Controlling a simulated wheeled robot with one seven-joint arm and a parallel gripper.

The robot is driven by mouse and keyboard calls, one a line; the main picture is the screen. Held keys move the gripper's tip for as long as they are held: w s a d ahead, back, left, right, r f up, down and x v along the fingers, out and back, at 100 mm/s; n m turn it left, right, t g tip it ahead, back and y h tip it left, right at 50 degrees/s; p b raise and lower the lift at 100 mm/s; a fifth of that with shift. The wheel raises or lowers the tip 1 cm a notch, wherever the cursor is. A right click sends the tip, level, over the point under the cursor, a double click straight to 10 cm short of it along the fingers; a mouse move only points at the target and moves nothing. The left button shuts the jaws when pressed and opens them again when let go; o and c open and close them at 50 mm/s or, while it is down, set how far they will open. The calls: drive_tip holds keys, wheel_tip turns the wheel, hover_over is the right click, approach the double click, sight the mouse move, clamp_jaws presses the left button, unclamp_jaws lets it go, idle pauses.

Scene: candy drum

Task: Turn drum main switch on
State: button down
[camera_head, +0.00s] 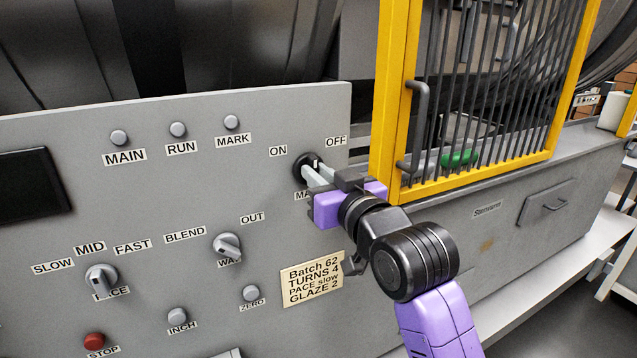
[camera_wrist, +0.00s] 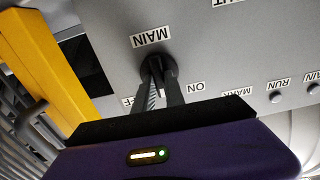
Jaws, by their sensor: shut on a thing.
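The black main switch (camera_head: 301,163) is on the grey panel, between the ON label (camera_head: 278,150) and the OFF label (camera_head: 336,141). A small pale mark shows at its upper right side, toward OFF, but fingers partly hide the knob, so I cannot tell its exact setting. My gripper (camera_head: 315,172) reaches it from the lower right and is shut on its knob. In the wrist view, the two fingers of my gripper (camera_wrist: 159,92) flank the main switch (camera_wrist: 157,66), beside the MAIN label (camera_wrist: 151,37).
A yellow-framed barred guard (camera_head: 388,100) with a dark handle (camera_head: 419,110) stands close right of the switch. The panel also has a pace knob (camera_head: 101,280), a second knob (camera_head: 227,246), a red stop button (camera_head: 94,341) and a batch card (camera_head: 311,281). Lamps line the top.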

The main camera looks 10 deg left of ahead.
drive_tip(key=shift+s+a+f+n+b, duration=0.1)
drive_tip(key=shift+n+b, duration=0.95)
drive_tip(key=shift+n, duration=1.25)
drive_tip(key=shift+a+f+n+b, duration=0.1)
drive_tip(key=shift+n+b, duration=0.95)
drive_tip(key=shift+n, duration=1.25)
drive_tip(key=c, duration=1.4)
unclamp_jaws()
drive_tip(key=shift+r, duration=0.1)
drive_tip(key=shift+d, duration=0.1)
drive_tip(key=b+v, duration=0.1)
drive_tip(key=v, duration=0.6)
drive_tip(key=shift+s+d, duration=0.2)
drive_tip(key=shift+s, duration=0.15)
